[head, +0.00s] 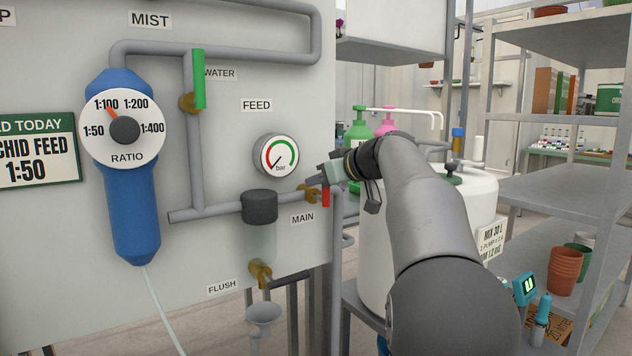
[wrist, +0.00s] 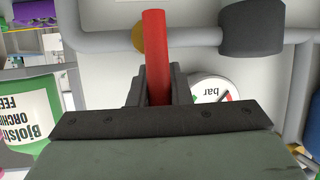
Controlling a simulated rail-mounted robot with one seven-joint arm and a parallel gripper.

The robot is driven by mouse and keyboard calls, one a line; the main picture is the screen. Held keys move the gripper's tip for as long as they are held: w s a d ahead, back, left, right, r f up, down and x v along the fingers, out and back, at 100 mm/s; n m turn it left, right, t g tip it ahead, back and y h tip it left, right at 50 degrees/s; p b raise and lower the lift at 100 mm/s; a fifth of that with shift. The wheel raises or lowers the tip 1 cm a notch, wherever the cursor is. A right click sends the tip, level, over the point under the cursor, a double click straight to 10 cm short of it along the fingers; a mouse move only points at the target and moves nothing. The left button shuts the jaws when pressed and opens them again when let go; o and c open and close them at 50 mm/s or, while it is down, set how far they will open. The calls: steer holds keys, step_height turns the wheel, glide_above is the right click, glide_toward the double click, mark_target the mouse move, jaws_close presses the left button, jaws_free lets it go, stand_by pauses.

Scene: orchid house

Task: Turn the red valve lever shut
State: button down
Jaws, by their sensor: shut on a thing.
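The red lever (head: 325,196) is on the brass valve (head: 311,193) beside the MAIN label (head: 302,218). My gripper (head: 329,175) is at the lever and covers part of it in the head view. In the wrist view the red lever (wrist: 155,50) stands between the two dark fingers (wrist: 155,88), which are shut on it. The lever lies across the grey pipe (wrist: 190,38), roughly at a right angle to it. Part of the brass valve (wrist: 138,38) shows behind the lever.
A pressure gauge (head: 277,157) and a dark-capped filter (head: 260,206) sit left of the valve. A green lever (head: 198,79) stands upright on the WATER pipe. A white tank (head: 478,200) and grey shelves (head: 540,188) stand to the right, close to my arm.

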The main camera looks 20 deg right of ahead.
steer(key=c, duration=1.3)
jaws_free()
steer(key=shift+c, duration=0.2)
steer(key=p+v, duration=0.2)
steer(key=v, duration=1.5)
steer(key=shift+s, duration=0.2)
